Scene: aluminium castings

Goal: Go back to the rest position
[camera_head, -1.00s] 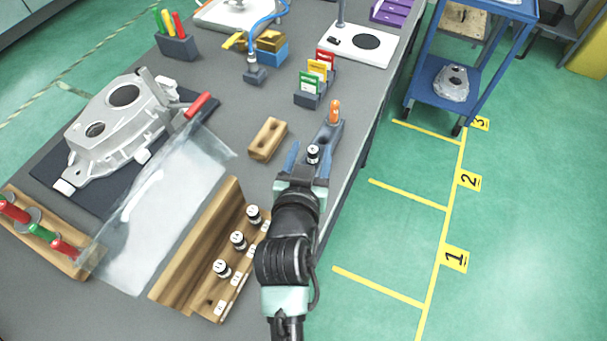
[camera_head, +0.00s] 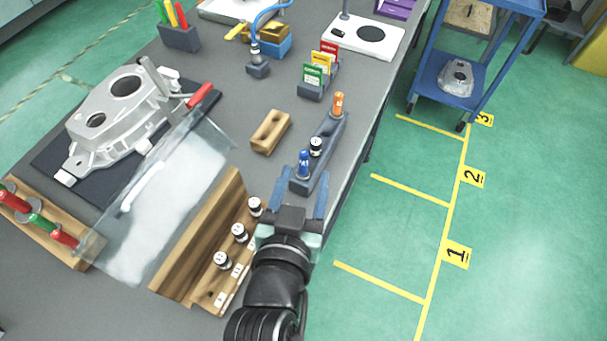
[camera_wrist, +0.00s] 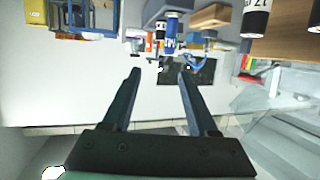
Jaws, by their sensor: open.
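My gripper (camera_head: 292,194) is in the head view near the bench's right edge. Its two fingers are apart with nothing between them. Just beyond the fingertips stands a dark grey holder (camera_head: 325,160) with a blue item (camera_head: 304,163), a black-and-white one (camera_head: 316,146) and an orange one (camera_head: 338,104) upright in it. In the wrist view the open fingers (camera_wrist: 158,75) point toward the blue item (camera_wrist: 171,32), apart from it.
A wooden rack (camera_head: 205,290) with several black-and-white cylinders stands left of my gripper. Green floor is free right of the bench; a blue trolley (camera_head: 445,80) stands at upper right.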

